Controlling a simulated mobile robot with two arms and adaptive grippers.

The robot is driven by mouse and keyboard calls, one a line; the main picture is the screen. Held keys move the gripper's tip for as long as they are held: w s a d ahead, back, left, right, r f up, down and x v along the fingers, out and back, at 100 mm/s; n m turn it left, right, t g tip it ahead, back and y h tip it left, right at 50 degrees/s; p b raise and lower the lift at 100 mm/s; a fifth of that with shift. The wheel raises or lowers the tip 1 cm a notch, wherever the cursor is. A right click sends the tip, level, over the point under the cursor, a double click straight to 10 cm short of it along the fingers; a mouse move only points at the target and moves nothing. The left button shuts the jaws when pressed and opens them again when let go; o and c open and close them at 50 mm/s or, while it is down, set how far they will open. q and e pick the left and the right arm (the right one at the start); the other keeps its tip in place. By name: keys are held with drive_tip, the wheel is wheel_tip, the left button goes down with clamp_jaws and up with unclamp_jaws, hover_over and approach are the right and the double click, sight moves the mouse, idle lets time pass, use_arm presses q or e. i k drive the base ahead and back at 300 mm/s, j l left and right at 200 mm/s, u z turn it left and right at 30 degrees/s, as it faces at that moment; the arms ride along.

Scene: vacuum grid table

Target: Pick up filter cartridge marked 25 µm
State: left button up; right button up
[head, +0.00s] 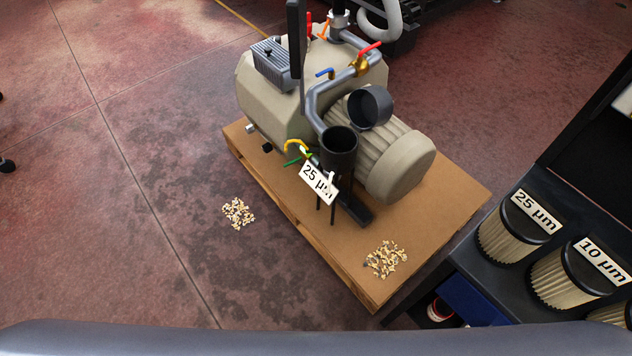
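The filter cartridge marked 25 µm (503,237) stands upright at the lower right, on the dark shelf (464,262). It has a pale pleated body, a black top rim and a white label reading 25 µm. Beside it, to the right, stands a similar cartridge marked 10 µm (562,282). A white tag reading 25 µm (318,183) hangs at the front of the pump, below an open black cup-shaped housing (339,150). Neither of my grippers shows in the head view.
The beige vacuum pump (400,160) with pipes and coloured valve handles sits on a wooden pallet (440,215). Loose chips lie on the pallet (385,259) and on the floor (238,213). Part of a further cartridge (615,314) shows at the right edge. The floor at left is mostly clear.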

sight(524, 221)
drive_tip(key=z, duration=2)
